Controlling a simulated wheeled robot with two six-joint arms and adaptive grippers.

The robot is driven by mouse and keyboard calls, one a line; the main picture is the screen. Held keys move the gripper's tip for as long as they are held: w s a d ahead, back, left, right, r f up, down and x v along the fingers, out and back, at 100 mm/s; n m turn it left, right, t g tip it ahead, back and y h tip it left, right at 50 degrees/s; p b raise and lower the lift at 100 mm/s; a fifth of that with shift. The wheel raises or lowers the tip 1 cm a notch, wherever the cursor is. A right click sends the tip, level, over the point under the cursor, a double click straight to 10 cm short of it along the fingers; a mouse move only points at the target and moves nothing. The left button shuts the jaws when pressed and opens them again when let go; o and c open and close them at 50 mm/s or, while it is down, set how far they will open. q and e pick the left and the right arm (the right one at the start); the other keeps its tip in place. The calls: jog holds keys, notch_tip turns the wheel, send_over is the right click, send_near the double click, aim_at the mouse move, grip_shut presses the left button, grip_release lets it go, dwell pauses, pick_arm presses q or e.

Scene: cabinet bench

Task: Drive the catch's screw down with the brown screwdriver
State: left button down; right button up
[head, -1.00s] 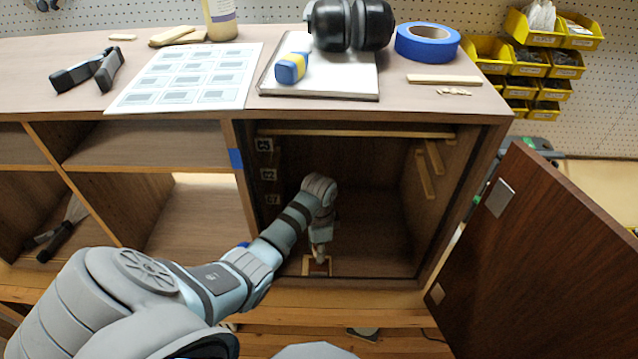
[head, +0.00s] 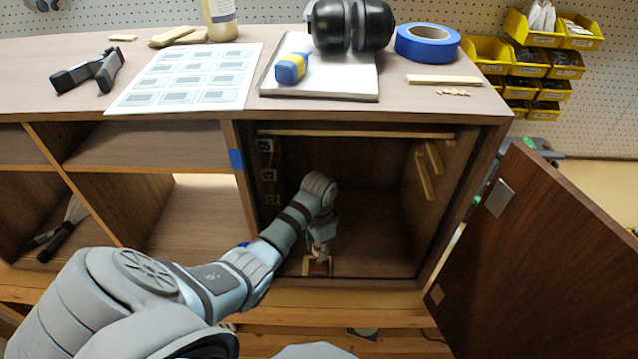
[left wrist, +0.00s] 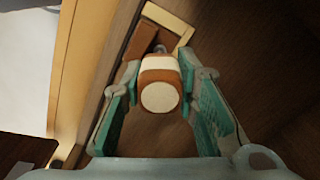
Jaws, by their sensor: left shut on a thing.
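My left gripper (head: 321,243) reaches down into the open right-hand compartment of the cabinet. In the left wrist view its green-padded fingers (left wrist: 168,76) are shut around the screwdriver (left wrist: 160,92), whose brown and cream handle shows its round cream end toward the camera. The catch (head: 317,267), a small tan-framed block with a reddish-brown middle, lies on the compartment floor near the front edge. It also shows past the handle in the left wrist view (left wrist: 182,38). The handle covers the screw, so I cannot tell whether the tip is seated. My right gripper is out of view.
The compartment's side walls stand close around my arm. The brown door (head: 545,255) hangs open at the right. On the bench top are ear muffs (head: 350,25), blue tape (head: 427,42), a notebook (head: 335,80) and a printed sheet (head: 185,78).

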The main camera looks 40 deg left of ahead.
pick_arm(q)
jog(key=shift+r, duration=2.25)
